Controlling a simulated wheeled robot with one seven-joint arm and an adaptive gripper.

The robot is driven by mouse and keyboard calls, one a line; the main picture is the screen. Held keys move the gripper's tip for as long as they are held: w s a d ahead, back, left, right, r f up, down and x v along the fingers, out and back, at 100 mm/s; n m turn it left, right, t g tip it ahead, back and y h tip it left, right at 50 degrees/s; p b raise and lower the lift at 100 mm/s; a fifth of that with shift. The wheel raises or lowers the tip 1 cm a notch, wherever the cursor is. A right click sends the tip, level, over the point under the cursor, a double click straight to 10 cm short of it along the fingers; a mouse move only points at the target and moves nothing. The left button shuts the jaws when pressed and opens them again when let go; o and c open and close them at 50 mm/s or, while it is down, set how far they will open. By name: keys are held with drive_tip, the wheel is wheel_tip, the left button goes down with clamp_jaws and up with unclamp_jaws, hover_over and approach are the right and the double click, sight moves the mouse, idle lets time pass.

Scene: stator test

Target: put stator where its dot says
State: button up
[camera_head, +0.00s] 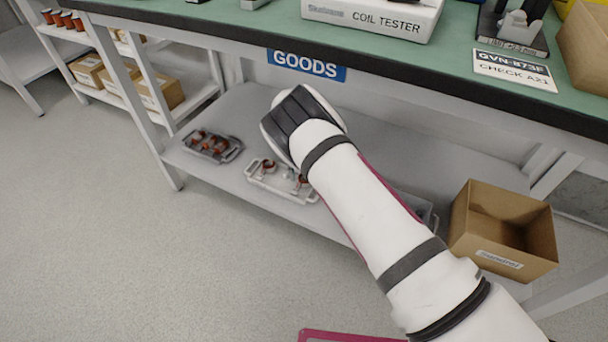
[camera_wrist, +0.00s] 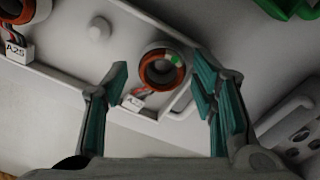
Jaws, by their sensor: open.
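A stator (camera_wrist: 162,68) with an orange copper winding and a green dot on its rim sits in a light grey tray (camera_wrist: 80,78) in the wrist view. A white tag (camera_wrist: 132,103) hangs by it on wires, its print too small to read surely. Another stator (camera_wrist: 18,10) at the upper left has a tag reading A25. My gripper (camera_wrist: 160,62) is open and empty, its teal fingers on either side of the first stator in the picture; contact is not visible. In the head view the light grey tray (camera_head: 255,178) lies on the lower shelf, and my arm hides the fingers.
A dark tray of stators (camera_head: 212,147) lies left on the lower shelf (camera_head: 240,107). An open cardboard box (camera_head: 505,262) stands right. The green bench top above holds a coil tester (camera_head: 372,18) and a card reading CHECK A21 (camera_head: 515,70). A green object (camera_wrist: 290,8) shows upper right.

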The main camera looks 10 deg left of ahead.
drive_tip(key=shift+r+p, duration=1.1)
drive_tip(key=shift+r, duration=1.1)
drive_tip(key=o, duration=0.6)
drive_tip(key=shift+w, duration=0.1)
